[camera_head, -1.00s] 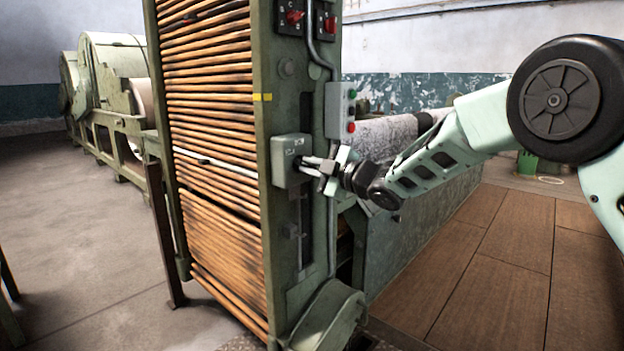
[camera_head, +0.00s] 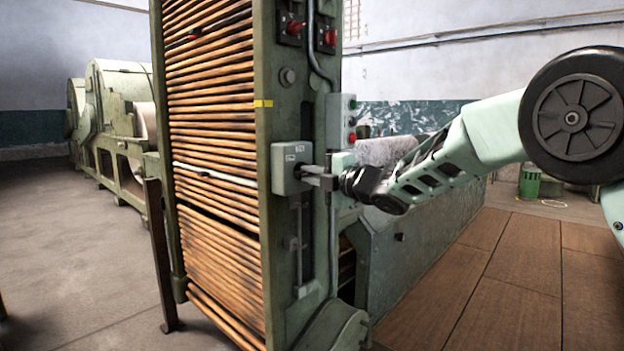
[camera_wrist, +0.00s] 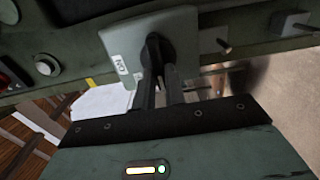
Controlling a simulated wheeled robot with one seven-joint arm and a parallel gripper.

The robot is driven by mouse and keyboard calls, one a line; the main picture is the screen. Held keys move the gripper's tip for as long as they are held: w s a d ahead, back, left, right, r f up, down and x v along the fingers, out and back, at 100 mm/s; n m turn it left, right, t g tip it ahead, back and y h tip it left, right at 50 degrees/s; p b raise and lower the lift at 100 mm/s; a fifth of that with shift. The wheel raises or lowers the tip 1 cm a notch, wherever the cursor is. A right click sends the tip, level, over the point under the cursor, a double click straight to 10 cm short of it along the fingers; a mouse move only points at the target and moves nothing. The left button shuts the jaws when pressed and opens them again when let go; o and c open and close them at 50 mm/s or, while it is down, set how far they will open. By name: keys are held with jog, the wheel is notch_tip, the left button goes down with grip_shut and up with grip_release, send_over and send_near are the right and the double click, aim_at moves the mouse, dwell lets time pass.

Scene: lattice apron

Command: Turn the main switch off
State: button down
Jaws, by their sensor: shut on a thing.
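The main switch is a grey box (camera_head: 291,168) on the green machine's upright, with small white labels on its face. In the wrist view the switch box (camera_wrist: 150,30) carries a black rotary knob (camera_wrist: 157,48) and a white label reading "ON" beside it. My gripper (camera_head: 308,174) reaches the box from the right, and its fingers are closed on the knob. In the wrist view the two dark fingers (camera_wrist: 160,82) lie along both sides of the knob's grip. The fingers partly hide the knob, so its exact pointing direction is unclear.
A push-button box (camera_head: 341,120) with green and red buttons sits just above and right of my gripper. Red knobs (camera_head: 294,29) are at the top of the upright. Open floor (camera_head: 85,270) lies further left.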

jog(key=shift+f, duration=0.1)
jog(key=c, duration=1.5)
grip_release()
jog(key=shift+o, duration=0.2)
jog(key=shift+d, duration=0.1)
jog(key=p+v, duration=0.2)
jog(key=v, duration=1.5)
jog(key=shift+s, duration=0.2)
